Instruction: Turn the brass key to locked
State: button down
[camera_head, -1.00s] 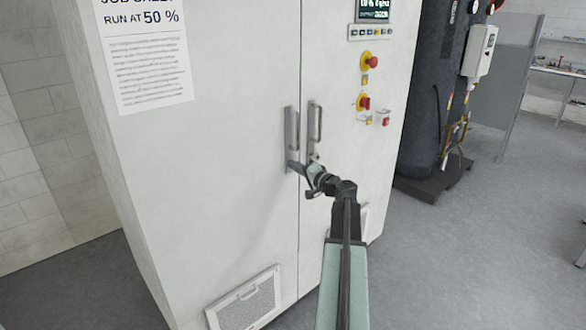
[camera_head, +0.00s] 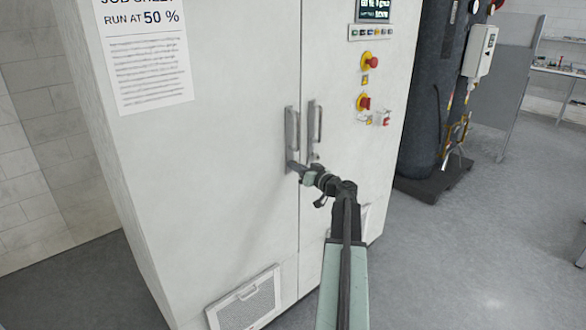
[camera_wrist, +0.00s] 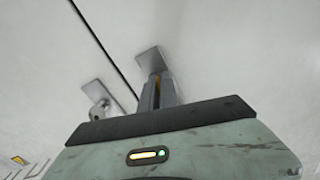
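A tall pale cabinet has two doors with a grey handle on each, the left handle (camera_head: 291,133) and the right handle (camera_head: 316,125). My gripper (camera_head: 293,167) is at the lower end of the left handle's plate. In the wrist view, my gripper's fingers (camera_wrist: 157,88) point at that plate (camera_wrist: 150,59) and lie close together. A narrow brass-coloured piece, seemingly the brass key (camera_wrist: 157,95), shows between them. The fingers hide most of it, so its angle cannot be read. A round lock-like part (camera_wrist: 101,107) sits on the other plate (camera_wrist: 95,92).
The seam between the doors (camera_head: 299,230) runs beside my gripper. To the right are red-and-yellow knobs (camera_head: 367,62) and a small display (camera_head: 374,10). A job sheet (camera_head: 146,58) is on the left door. A dark tank (camera_head: 425,100) stands right of the cabinet; the floor (camera_head: 450,260) there is clear.

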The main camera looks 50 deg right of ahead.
jog(key=shift+d+r+n, duration=0.1)
jog(key=shift+n, duration=1.4)
jog(key=c, duration=1.6)
grip_release()
jog(key=shift+s, duration=0.1)
jog(key=s, duration=0.7)
jog(key=shift+s+a, duration=0.35)
